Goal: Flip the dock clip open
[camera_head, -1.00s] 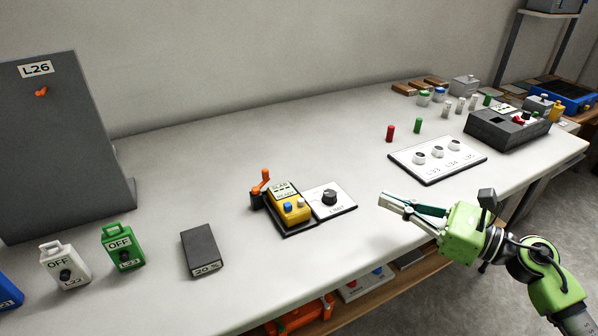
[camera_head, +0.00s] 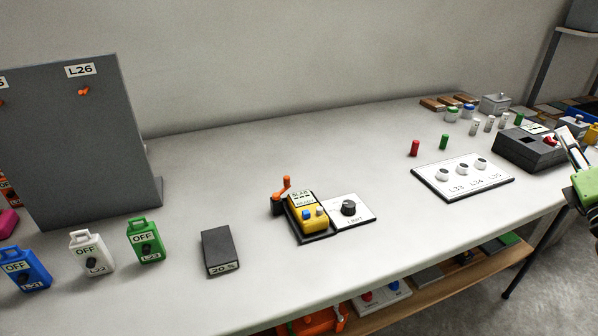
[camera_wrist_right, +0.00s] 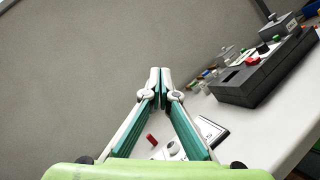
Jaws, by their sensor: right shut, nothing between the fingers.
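The dock (camera_head: 314,239) is a dark base on the table, holding a yellow device (camera_head: 312,222) with blue and pale buttons and a label reading READY. The orange clip lever (camera_head: 285,185) rises from a black block at the dock's back left corner, beside the device. My right gripper (camera_head: 566,142) is at the right edge of the head view, far from the dock, near the dark grey box. In the right wrist view, its fingertips (camera_wrist_right: 160,73) meet with nothing between them. My left gripper is not in view.
A white plate with a black knob (camera_head: 349,208) adjoins the dock. A white three-knob panel (camera_head: 463,176) and dark grey box (camera_head: 527,148) lie right.

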